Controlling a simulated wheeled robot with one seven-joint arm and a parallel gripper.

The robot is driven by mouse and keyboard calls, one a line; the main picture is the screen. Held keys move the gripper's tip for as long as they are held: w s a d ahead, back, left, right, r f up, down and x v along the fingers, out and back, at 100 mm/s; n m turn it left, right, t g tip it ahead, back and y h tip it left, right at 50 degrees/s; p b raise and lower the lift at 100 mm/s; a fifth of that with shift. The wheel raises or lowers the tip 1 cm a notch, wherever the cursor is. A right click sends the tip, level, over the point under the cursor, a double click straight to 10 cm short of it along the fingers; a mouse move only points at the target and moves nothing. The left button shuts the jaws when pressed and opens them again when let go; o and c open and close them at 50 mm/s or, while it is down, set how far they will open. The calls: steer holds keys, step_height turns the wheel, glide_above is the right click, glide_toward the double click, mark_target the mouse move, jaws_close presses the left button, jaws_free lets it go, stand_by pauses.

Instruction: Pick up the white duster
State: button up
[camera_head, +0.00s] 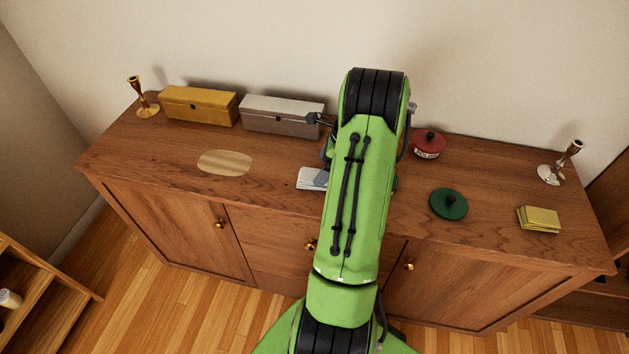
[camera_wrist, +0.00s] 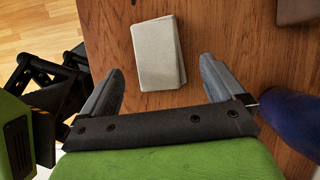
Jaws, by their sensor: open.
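The white duster (camera_head: 311,178) is a flat, folded, pale cloth on the wooden sideboard, left of my arm, which partly hides it in the head view. In the wrist view the white duster (camera_wrist: 157,52) lies flat just beyond my gripper (camera_wrist: 161,68). The two fingers are spread apart, one toward each side of the cloth, with nothing held between them. My arm hides the gripper in the head view.
A yellow box (camera_head: 199,106) and a grey box (camera_head: 282,116) stand at the back. A brass candlestick (camera_head: 141,99) stands left. A blue object (camera_wrist: 289,118) is beside my gripper.

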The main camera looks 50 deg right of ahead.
steer(key=b+x, duration=0.1)
steer(key=x, duration=0.3)
steer(key=shift+a+f, duration=0.2)
steer(key=shift+f, duration=0.15)
steer(key=shift+c, duration=0.2)
steer(key=shift+r, duration=0.1)
steer(key=c, duration=1)
step_height(320, 180, up, 10)
steer(key=p, duration=0.2)
steer(key=shift+p, duration=0.4)
